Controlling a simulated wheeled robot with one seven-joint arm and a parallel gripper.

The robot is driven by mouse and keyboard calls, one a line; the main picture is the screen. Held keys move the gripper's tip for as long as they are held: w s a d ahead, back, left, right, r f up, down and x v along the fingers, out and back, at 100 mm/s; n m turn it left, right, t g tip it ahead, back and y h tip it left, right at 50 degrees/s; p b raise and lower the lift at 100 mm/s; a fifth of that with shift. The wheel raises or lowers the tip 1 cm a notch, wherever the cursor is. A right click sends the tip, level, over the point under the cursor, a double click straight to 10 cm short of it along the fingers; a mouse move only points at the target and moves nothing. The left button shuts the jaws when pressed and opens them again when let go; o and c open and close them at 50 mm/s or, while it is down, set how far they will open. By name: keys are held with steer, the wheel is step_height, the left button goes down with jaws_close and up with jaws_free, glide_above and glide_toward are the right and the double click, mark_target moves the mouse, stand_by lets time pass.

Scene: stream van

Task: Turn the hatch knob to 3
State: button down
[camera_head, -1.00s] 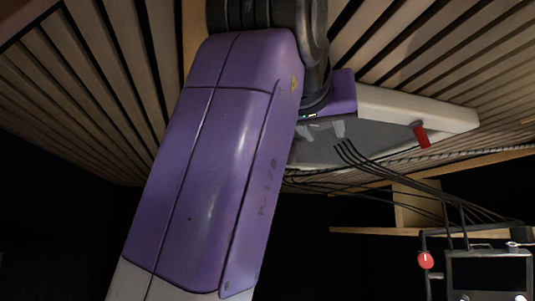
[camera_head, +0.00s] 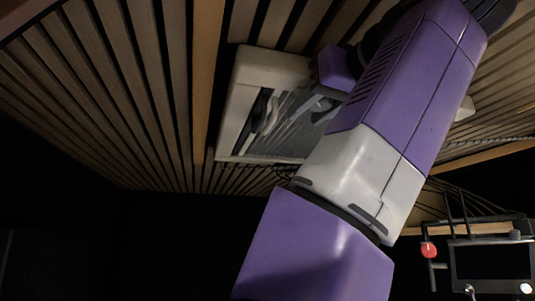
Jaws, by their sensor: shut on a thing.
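The roof hatch shows as a cream frame (camera_head: 270,68) with a grey panel (camera_head: 283,132) set in the slatted ceiling. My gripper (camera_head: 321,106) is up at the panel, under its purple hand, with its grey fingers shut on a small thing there. From its place this is the hatch knob, but the fingers and hand cover it. No number or pointer mark can be read, so the knob's setting cannot be told. My arm hides the hatch's right part.
A dark strip and a pale lever (camera_head: 270,116) lie at the panel's left side. A wooden beam (camera_head: 207,80) runs left of the hatch. At lower right stand a dark boxed device (camera_head: 492,262) and a red round part (camera_head: 429,250) on a pipe. Cables hang above them.

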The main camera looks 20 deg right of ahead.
steer(key=shift+s+a+f+n+g+y+b, duration=0.1)
steer(key=shift+a+n+g+y+b, duration=0.1)
steer(key=shift+n+g+y+b, duration=0.75)
steer(key=shift+s+a+n+g+y+b, duration=0.1)
steer(key=shift+a+n+g+y+b, duration=0.2)
steer(key=shift+n+y+b, duration=1.2)
steer(key=shift+s+a+f+n+g+y+b, duration=0.15)
steer(key=shift+n+g+y+b, duration=0.5)
steer(key=shift+y, duration=1.2)
steer(key=shift+r, duration=0.2)
steer(key=c, duration=0.9)
jaws_free()
steer(key=shift+c, duration=0.2)
